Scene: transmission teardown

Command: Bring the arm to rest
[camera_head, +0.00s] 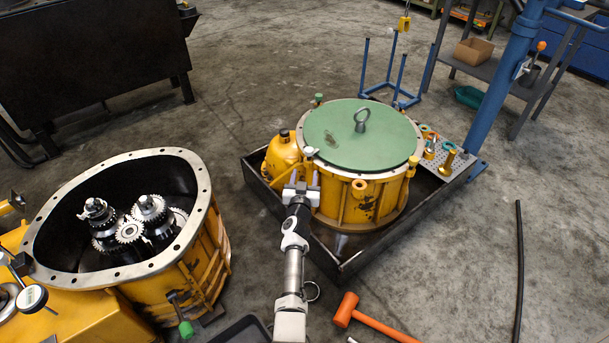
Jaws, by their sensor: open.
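My gripper (301,184) is at the end of my arm, which reaches up from the bottom middle of the head view. Its jaws are open, in front of the near left side of a yellow round housing (341,204). I cannot tell whether they touch it. The housing has a green round cover (365,140) with a metal lifting eye (361,119) on top. It stands in a dark, low-walled tray (352,266).
At left is an open yellow transmission case (202,263) with gears (130,230) inside. An orange hammer (376,320) lies on the floor at bottom. A blue post (497,93) and a shelf stand at upper right. A dark bar (519,265) lies at right, with clear floor around it.

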